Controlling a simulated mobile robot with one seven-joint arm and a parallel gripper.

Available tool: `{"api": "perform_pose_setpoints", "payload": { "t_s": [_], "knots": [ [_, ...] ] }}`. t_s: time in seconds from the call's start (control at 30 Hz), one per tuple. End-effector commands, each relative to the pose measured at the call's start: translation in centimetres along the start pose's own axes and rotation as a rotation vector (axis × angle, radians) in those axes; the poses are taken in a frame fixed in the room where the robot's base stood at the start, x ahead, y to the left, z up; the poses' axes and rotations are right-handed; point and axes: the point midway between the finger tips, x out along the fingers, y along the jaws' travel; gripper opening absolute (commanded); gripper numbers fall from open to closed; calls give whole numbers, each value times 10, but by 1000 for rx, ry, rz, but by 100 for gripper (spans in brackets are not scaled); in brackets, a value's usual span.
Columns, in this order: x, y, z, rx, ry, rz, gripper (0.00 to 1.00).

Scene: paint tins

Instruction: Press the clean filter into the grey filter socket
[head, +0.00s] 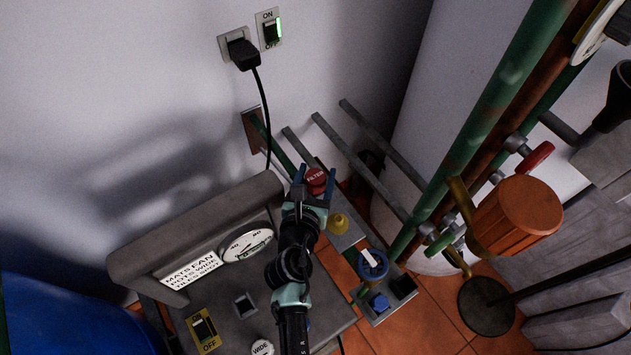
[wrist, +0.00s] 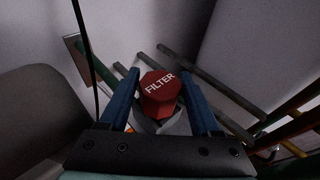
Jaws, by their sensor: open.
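A red many-sided cap marked FILTER (head: 316,183) sits near the wall, beyond the grey machine. In the wrist view the red cap (wrist: 159,92) stands between the blue fingers of my gripper (wrist: 160,74), over a grey piece (wrist: 174,122) that it partly hides. My gripper (head: 316,172) is open, with a finger on each side of the cap. In the wrist view gaps show between the cap and both fingers. I cannot tell whether the grey piece is the socket, how deep the cap sits, or whether it is the clean filter.
The grey machine (head: 150,258) with a dial (head: 248,245) and an OFF switch (head: 204,330) stands at lower left. A yellow knob (head: 339,223), a blue ring (head: 373,265) and a small blue block (head: 379,302) lie right of my arm. Grey pipes (head: 352,160) and green pipes (head: 480,110) crowd the right.

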Motion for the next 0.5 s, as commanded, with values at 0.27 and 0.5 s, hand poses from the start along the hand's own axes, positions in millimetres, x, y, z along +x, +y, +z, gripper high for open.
{"api": "perform_pose_setpoints", "payload": {
  "t_s": [0.27, 0.5],
  "knots": [
    [24, 0, 0, 1, 0, 0, 64],
    [24, 0, 0, 1, 0, 0, 57]
  ]
}}
